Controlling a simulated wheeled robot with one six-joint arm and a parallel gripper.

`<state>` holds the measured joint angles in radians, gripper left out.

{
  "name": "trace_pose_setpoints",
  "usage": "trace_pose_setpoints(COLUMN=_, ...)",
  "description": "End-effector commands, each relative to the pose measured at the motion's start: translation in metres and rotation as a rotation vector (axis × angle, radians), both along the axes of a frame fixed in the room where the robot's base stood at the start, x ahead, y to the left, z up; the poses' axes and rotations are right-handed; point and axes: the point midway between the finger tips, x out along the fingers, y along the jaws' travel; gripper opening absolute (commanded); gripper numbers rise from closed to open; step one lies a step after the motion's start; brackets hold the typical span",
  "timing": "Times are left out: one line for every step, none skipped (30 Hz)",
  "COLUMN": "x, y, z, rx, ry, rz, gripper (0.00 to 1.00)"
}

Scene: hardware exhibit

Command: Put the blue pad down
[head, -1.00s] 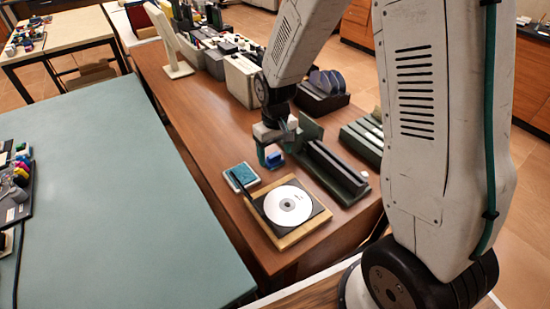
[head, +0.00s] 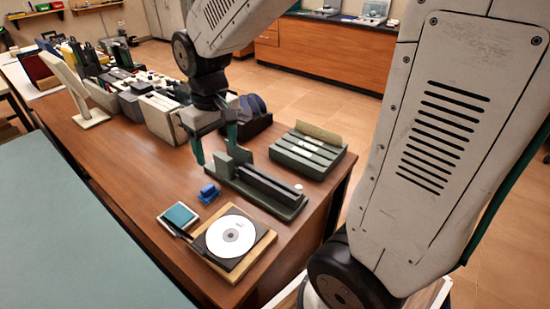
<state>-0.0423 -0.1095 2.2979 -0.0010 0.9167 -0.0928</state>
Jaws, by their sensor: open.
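A small blue pad (head: 209,193) with a raised block on top rests on the brown table, just behind a teal square pad in a pale frame (head: 180,216). My gripper (head: 216,154) is above and behind the blue pad, apart from it. Its two green fingers are spread and nothing shows between them.
A disc (head: 232,236) lies on a wooden board in front of the blue pad. A dark green slotted rack (head: 257,187) stands close to its right, and a lighter green ribbed block (head: 308,152) is farther right. Grey boxes (head: 160,118) stand at the back. Bare table lies to the left.

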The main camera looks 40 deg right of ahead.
Motion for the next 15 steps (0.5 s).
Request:
trace_pose_setpoints(x=-0.02, y=-0.003, z=0.016, rx=0.001, ry=-0.018, rz=-0.014, gripper=0.72)
trace_pose_setpoints(x=-0.031, y=-0.004, z=0.024, rx=0.001, ry=-0.021, rz=-0.022, gripper=0.72)
trace_pose_setpoints(x=-0.046, y=-0.006, z=0.032, rx=0.002, ry=-0.028, rz=-0.033, gripper=0.72)
trace_pose_setpoints(x=-0.057, y=-0.007, z=0.038, rx=0.002, ry=-0.033, rz=-0.041, gripper=0.72)
trace_pose_setpoints(x=-0.069, y=-0.008, z=0.043, rx=0.003, ry=-0.036, rz=-0.049, gripper=0.72)
trace_pose_setpoints(x=-0.084, y=-0.01, z=0.05, rx=0.003, ry=-0.043, rz=-0.06, gripper=0.72)
trace_pose_setpoints(x=-0.095, y=-0.011, z=0.054, rx=0.003, ry=-0.047, rz=-0.068, gripper=0.72)
trace_pose_setpoints(x=-0.107, y=-0.012, z=0.057, rx=0.004, ry=-0.05, rz=-0.075, gripper=0.72)
trace_pose_setpoints(x=-0.121, y=-0.013, z=0.061, rx=0.004, ry=-0.057, rz=-0.085, gripper=0.72)
trace_pose_setpoints(x=-0.131, y=-0.014, z=0.063, rx=0.005, ry=-0.06, rz=-0.092, gripper=0.72)
trace_pose_setpoints(x=-0.14, y=-0.014, z=0.065, rx=0.004, ry=-0.064, rz=-0.099, gripper=0.72)
trace_pose_setpoints(x=-0.151, y=-0.015, z=0.066, rx=0.005, ry=-0.067, rz=-0.108, gripper=0.72)
trace_pose_setpoints(x=-0.159, y=-0.016, z=0.067, rx=0.006, ry=-0.069, rz=-0.113, gripper=0.72)
trace_pose_setpoints(x=-0.166, y=-0.016, z=0.068, rx=0.005, ry=-0.072, rz=-0.118, gripper=0.72)
trace_pose_setpoints(x=-0.173, y=-0.016, z=0.068, rx=0.006, ry=-0.075, rz=-0.124, gripper=0.72)
